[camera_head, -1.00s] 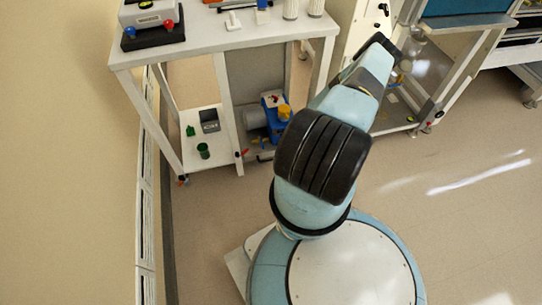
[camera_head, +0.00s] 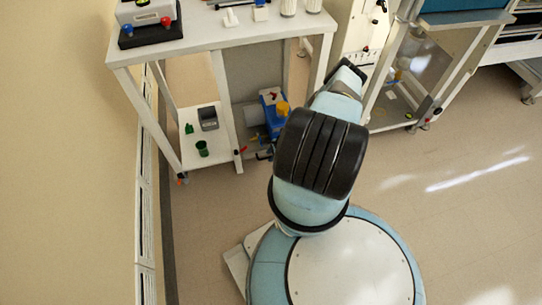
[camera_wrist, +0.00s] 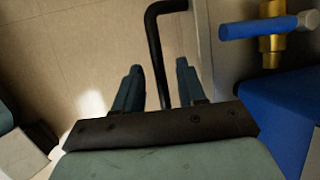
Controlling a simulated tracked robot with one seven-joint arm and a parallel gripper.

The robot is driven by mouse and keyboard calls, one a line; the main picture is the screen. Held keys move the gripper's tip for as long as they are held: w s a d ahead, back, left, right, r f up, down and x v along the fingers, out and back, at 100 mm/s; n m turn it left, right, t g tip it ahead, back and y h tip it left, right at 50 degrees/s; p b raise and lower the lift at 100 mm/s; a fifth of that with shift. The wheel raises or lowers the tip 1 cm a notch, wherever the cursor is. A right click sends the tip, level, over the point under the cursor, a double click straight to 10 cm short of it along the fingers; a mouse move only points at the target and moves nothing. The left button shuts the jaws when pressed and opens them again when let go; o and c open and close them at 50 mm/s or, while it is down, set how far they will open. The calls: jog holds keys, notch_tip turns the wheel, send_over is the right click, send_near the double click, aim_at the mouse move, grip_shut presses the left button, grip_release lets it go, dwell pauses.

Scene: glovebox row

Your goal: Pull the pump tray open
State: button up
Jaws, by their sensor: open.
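The blue pump (camera_head: 272,118) with a yellow top stands low in the bench's right bay in the head view. Its tray is mostly hidden there by the pump and my arm. In the wrist view a bent black bar handle (camera_wrist: 152,42) runs down between the two fingers of my gripper (camera_wrist: 158,70). The fingers are open, with a gap visible on each side of the bar. Whether either finger touches it I cannot tell. A pale tray edge (camera_wrist: 202,45) shows right of the handle. My gripper is hidden behind my arm in the head view.
A brass valve with a blue lever (camera_wrist: 258,27) and a blue body (camera_wrist: 285,115) lie close right of my gripper. The white bench (camera_head: 225,38) stands above the bay. A green cup (camera_head: 202,149) sits on the left shelf. The floor (camera_head: 460,220) at right is clear.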

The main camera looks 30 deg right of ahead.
grip_shut()
dwell(0.4)
dwell(0.4)
